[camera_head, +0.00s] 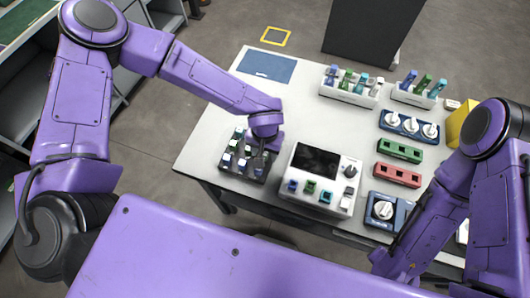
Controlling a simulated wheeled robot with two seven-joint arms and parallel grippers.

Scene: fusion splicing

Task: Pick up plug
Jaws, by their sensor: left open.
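Several small plugs with blue, green and white parts stand in a dark rack (228,170) at the left front of the white table. One plug (239,133) shows at the rack's back edge. My left gripper (257,167) points down over the right side of this rack, open, close to the plugs there. Its wrist covers part of the rack, and I cannot tell whether the fingers touch a plug. My right arm comes in at the right, but its gripper is not in view.
A white device (301,186) with a dark screen, knob and coloured plugs stands just right of the rack. Two white holders (349,95) (414,98) hold coloured pieces at the back. Green (400,151) and red (397,175) blocks lie right. The table's middle is clear.

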